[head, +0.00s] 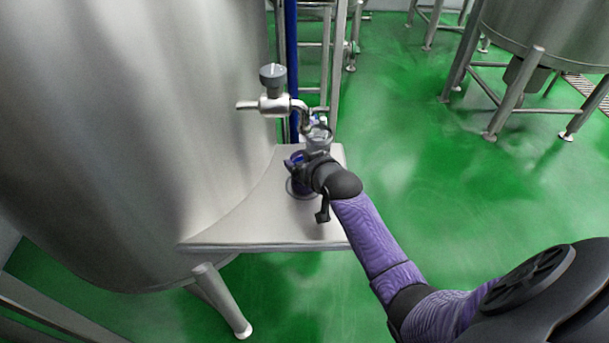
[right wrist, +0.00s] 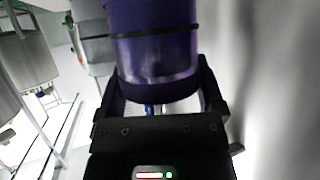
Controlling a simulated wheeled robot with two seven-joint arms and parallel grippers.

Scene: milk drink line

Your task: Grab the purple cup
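The purple cup (right wrist: 155,45) fills the upper middle of the right wrist view, between the two fingers of my right gripper (right wrist: 160,88). A dark band runs around it, and its lower part looks partly see-through. The fingers lie close along both sides of the cup; I cannot tell whether they press on it. In the head view my right gripper (head: 300,164) is over the small metal shelf (head: 262,220) and hides most of the purple cup (head: 297,184). My left gripper is not in view.
A metal tap with a grey knob (head: 272,76) juts from the big steel tank (head: 130,120) just behind my right gripper. A clear vessel (head: 319,138) shows below the spout. A blue pipe (head: 291,60) stands behind. The shelf's front part is bare.

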